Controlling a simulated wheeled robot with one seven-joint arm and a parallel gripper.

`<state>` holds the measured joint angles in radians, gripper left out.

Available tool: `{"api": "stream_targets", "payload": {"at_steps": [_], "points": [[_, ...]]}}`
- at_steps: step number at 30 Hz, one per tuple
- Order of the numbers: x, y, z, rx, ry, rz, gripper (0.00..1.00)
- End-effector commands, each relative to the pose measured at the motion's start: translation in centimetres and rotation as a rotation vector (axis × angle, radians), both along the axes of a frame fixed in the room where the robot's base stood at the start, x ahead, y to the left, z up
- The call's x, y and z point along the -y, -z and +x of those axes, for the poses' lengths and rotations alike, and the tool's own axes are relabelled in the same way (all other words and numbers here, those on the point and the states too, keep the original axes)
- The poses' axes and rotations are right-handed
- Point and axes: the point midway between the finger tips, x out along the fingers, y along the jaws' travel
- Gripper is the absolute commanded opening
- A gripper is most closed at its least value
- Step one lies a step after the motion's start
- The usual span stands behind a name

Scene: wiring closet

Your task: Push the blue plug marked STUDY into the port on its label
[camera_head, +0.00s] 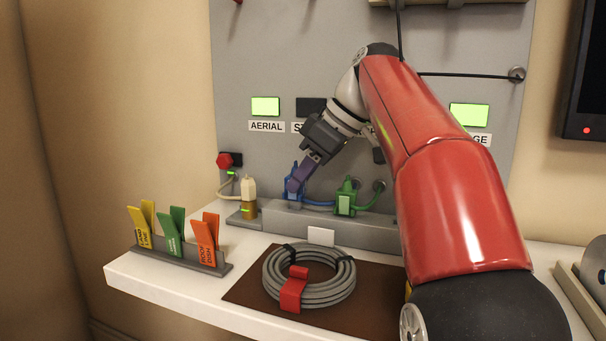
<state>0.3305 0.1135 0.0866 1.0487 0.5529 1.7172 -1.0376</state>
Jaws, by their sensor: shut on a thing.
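My gripper (303,178) is shut on the blue plug (293,188). The plug is at the grey strip (273,224) below the wall panel, between a cream plug on the left and a green plug on the right. A blue cable runs from it to the right. I cannot tell whether the plug is seated or just above the strip. Its marking is not readable. On the panel, the label starting "ST" (298,127) is partly covered by my arm, under a dark screen (311,106).
The cream plug (249,190) and green plug (345,198) stand close on either side. A coiled grey cable (310,279) with a red strap lies on a brown mat (240,296). Coloured tags (173,234) stand in a rack at the left. Lit screens are marked AERIAL (265,106) and "GE" (469,115).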

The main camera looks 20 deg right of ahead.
Motion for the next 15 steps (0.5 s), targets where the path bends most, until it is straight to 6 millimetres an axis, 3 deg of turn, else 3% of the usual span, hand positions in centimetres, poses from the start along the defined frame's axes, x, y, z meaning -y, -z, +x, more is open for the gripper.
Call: {"api": "stream_targets", "payload": {"at_steps": [15], "points": [[0.0, 1.2, 0.0, 0.000, 0.000, 0.000, 0.11]]}}
